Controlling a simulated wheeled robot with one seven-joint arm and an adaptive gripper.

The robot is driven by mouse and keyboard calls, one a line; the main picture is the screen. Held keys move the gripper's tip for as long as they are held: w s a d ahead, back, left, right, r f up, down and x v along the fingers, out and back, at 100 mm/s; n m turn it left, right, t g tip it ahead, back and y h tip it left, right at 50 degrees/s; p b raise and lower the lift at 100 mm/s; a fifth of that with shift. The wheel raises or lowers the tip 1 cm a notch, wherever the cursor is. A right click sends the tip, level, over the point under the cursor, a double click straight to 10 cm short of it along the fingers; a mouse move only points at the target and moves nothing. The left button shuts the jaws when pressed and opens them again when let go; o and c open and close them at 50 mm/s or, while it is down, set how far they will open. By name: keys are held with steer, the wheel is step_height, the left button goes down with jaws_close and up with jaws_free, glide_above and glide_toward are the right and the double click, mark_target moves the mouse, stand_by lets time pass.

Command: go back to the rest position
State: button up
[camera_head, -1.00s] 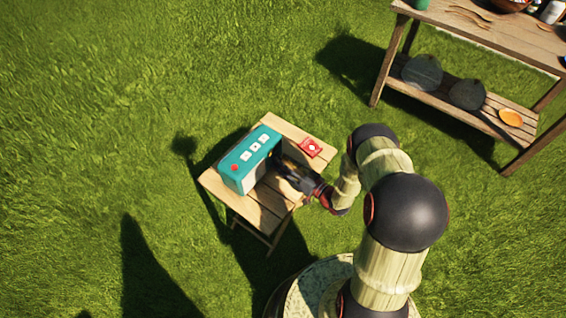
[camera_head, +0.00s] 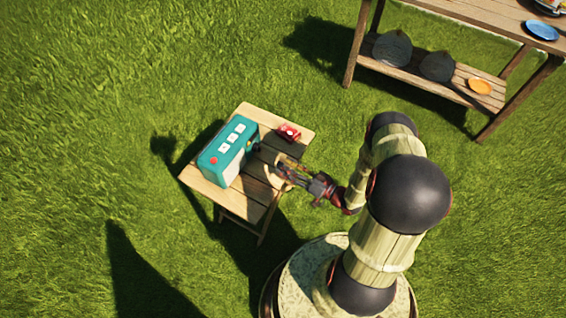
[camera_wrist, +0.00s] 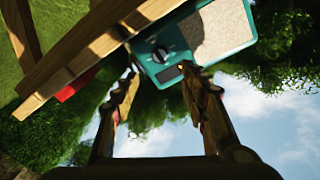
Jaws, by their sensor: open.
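My gripper (camera_head: 283,171) is open and empty over the right side of a small wooden folding table (camera_head: 259,210). In the wrist view its two fingers (camera_wrist: 158,82) are spread apart with nothing between them. A teal and white box-shaped device (camera_head: 228,150), with several white buttons and a red one on top, stands on the table to the left of my gripper. In the wrist view its side, with a dark knob and a pale speckled panel (camera_wrist: 214,28), shows beyond the fingertips. A gap shows between the gripper and the device in the head view.
A small red item (camera_head: 289,133) lies at the table's far edge. Grass around the small table is open.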

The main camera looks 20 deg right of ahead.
stand_by(0.5)
steer(key=a+r+n+g+y+p, duration=0.15)
steer(key=a+r+g, duration=0.35)
steer(key=r, duration=0.5)
steer(key=a+r+n+g+y+p, duration=0.1)
steer(key=a+r+n+g+y, duration=0.2)
steer(key=a+r+g, duration=0.55)
steer(key=s+r+g+h+p, duration=0.1)
steer(key=s+r+h, duration=0.1)
steer(key=s+r, duration=0.4)
steer(key=s+r+g+h+p, duration=0.1)
steer(key=s+r+h, duration=0.2)
steer(key=r, duration=0.5)
steer(key=s+d+r+m+t+h+p, duration=0.1)
steer(key=s+d+r+m+t+h, duration=0.1)
steer(key=r, duration=0.6)
steer(key=s+d+r+m+t+h+p, duration=0.1)
steer(key=s+d+r+m+t+h, duration=0.2)
steer(key=s+d+r+h, duration=0.2)
steer(key=s+r+h, duration=0.1)
steer(key=s+r, duration=0.2)
steer(key=shift+s+d+t+h+p, duration=0.15)
steer(key=shift+s+t+h+p, duration=0.15)
steer(key=shift+t+h, duration=0.05)
